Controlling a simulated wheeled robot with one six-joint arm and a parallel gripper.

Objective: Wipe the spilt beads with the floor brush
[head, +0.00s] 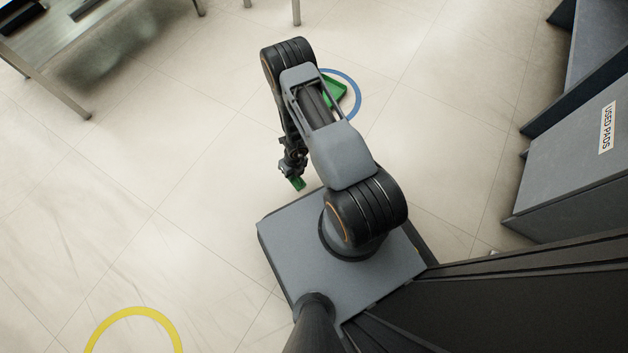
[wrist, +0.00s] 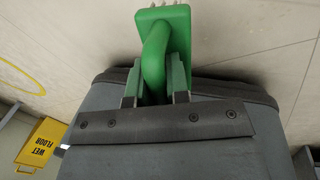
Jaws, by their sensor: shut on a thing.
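The floor brush is green with pale bristles. In the wrist view the brush (wrist: 162,14) has its looped handle between the two fingers of my gripper (wrist: 155,82), which is shut on it. In the head view my gripper (head: 293,172) hangs low beside the left edge of my base, and only a small green part of the brush (head: 298,184) shows below it. The brush is held close to the floor; I cannot tell whether it touches. I see no spilt beads in either view.
A green object (head: 338,90), partly hidden by my arm, lies in a blue floor ring (head: 357,95). A yellow ring (head: 133,311) is at lower left. A grey unit labelled USED PADS (head: 575,160) stands right. A yellow WET FLOOR sign (wrist: 38,145) shows. Floor to the left is clear.

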